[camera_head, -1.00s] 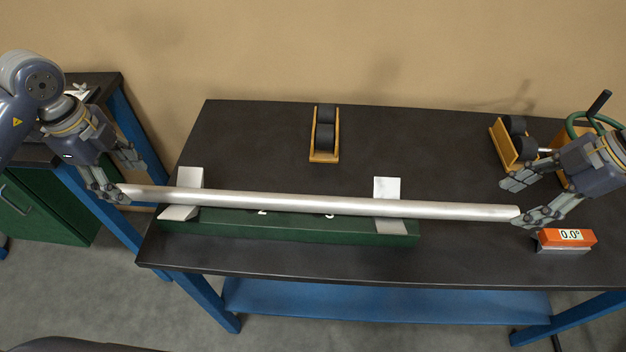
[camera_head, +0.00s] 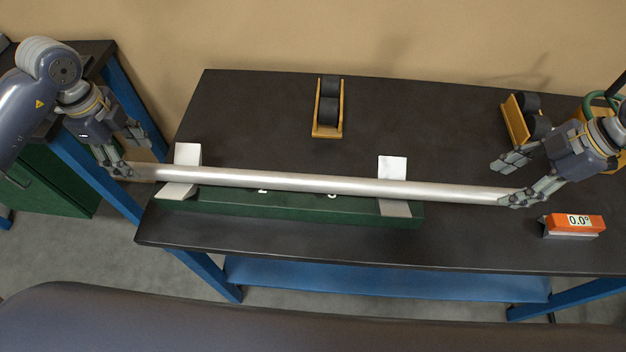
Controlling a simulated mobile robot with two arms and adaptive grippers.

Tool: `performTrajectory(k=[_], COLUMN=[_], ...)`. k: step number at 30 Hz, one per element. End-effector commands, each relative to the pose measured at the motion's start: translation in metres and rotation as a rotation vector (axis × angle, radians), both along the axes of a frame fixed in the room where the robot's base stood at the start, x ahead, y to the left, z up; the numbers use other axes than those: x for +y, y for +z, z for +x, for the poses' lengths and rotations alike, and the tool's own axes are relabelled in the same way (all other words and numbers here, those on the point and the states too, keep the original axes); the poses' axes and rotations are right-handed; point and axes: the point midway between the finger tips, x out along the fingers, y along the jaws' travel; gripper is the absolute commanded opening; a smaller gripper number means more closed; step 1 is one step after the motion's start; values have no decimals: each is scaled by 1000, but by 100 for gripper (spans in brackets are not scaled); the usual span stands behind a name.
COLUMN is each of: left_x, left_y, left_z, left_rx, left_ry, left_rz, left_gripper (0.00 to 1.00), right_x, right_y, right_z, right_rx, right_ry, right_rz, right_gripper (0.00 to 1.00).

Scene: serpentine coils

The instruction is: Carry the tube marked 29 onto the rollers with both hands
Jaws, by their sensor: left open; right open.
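A long silver tube (camera_head: 335,184) lies across the two pale V-shaped supports of a green rack (camera_head: 290,206). My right gripper (camera_head: 515,180) is open at the tube's right end, one finger at the front and the other behind. One roller stand (camera_head: 327,108) with black rollers and a yellow frame stands behind the rack. A second roller stand (camera_head: 522,120) is behind my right gripper.
An orange angle gauge (camera_head: 573,225) reading 0.0° sits on the right front of the dark table (camera_head: 240,120). A green ring-shaped handle (camera_head: 598,98) is partly hidden by my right arm. The table between the roller stands is clear.

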Motion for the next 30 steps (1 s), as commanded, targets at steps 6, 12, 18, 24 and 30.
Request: performTrajectory(k=[6,12,18,24,30], left_x=[0,0,0,0,0], left_y=[-36,-52,-55,-54,-54], left_z=[2,3,4,4,4], left_rx=[2,1,0,0,-1], left_ry=[1,0,0,0,-1], left_rz=[-2,-1,0,0,0], left_gripper=[54,54,54,41,0], right_x=[14,20,21,21,21], right_y=[-33,-48,-51,-50,-50], right_z=[1,3,3,3,3], right_rx=[2,1,0,0,0], right_ry=[0,0,0,-1,-1], right_rz=[1,1,0,0,0], right_gripper=[54,54,54,41,0])
